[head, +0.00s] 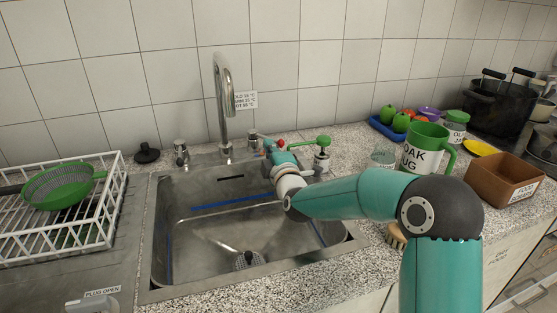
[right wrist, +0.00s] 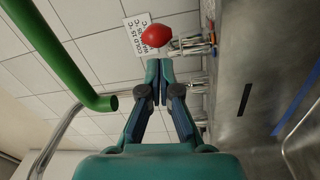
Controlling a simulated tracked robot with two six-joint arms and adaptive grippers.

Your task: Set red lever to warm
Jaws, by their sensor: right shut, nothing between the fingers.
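The red lever (head: 280,143) shows as a small red tip by the right-hand tap fitting behind the sink. In the right wrist view its rounded red end (right wrist: 156,37) lies just beyond my fingertips, with metal tap parts beside it. My right gripper (head: 268,146) reaches over the sink's back right corner, next to the lever. In the right wrist view its fingers (right wrist: 160,68) are together with nothing between them. I cannot tell whether they touch the lever. A temperature label (head: 245,100) with cold, warm and hot lines is on the wall. My left gripper is not in view.
A green-topped pump (head: 322,150) stands right of the gripper; its green spout (right wrist: 65,65) passes close in the wrist view. The tall faucet (head: 222,95) rises to the left. A green mug (head: 425,148) stands right.

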